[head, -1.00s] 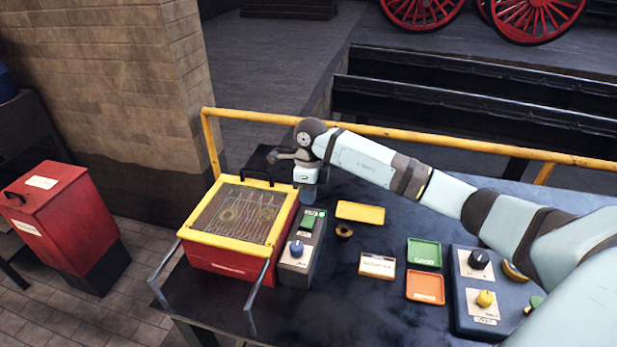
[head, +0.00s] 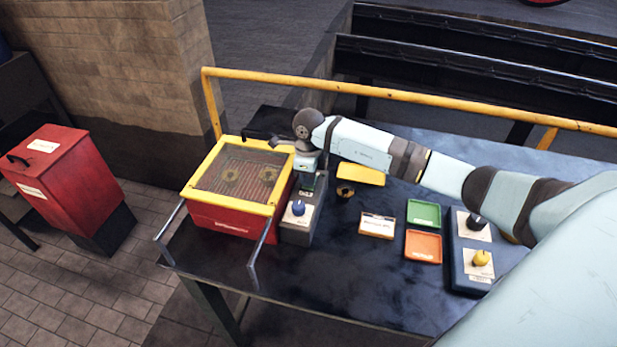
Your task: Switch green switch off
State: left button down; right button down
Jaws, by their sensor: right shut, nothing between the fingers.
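The green switch (head: 307,183) is on the upper part of a narrow grey control box (head: 297,231), which also carries a blue knob (head: 298,208). My right gripper (head: 309,171) is over the far end of this box, pointing down, shut and empty. It partly covers the green switch, and I cannot tell whether it touches it. The switch's position is too small and hidden to read. My left gripper is not in view.
A red heater box with a yellow-framed lid (head: 228,209) stands close left of the control box. Yellow (head: 361,174), green (head: 423,213) and orange (head: 423,247) trays lie to the right. A knob panel (head: 466,283) is farther right. A yellow rail (head: 420,97) runs behind.

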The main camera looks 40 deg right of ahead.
jog(key=shift+s+f, duration=0.1)
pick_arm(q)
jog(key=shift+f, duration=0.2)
